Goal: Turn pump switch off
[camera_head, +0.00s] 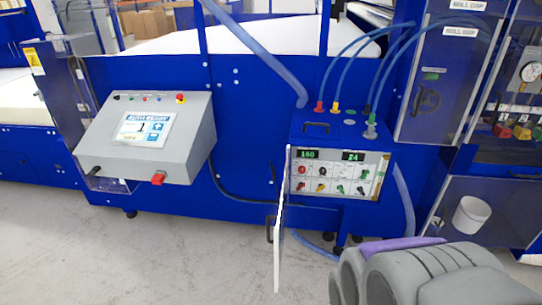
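A blue pump box (350,130) stands right of the centre with its clear door (278,225) swung open towards me. Its light control panel (336,172) carries two green displays reading about 160 and 24, and two rows of small red, black, green and yellowish switches or knobs (330,180). Their labels are too small to read, so I cannot tell which is the pump switch or how it is set. A grey, ribbed part of my arm with a purple strip (425,272) is at the bottom right, in front of and apart from the panel. No fingertips can be made out.
A grey console (150,140) with a touchscreen and a red knob is on the left. Hoses (265,55) run to the box top. A clear-doored cabinet (435,85) and white cup (471,216) are at right. The floor in front is clear.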

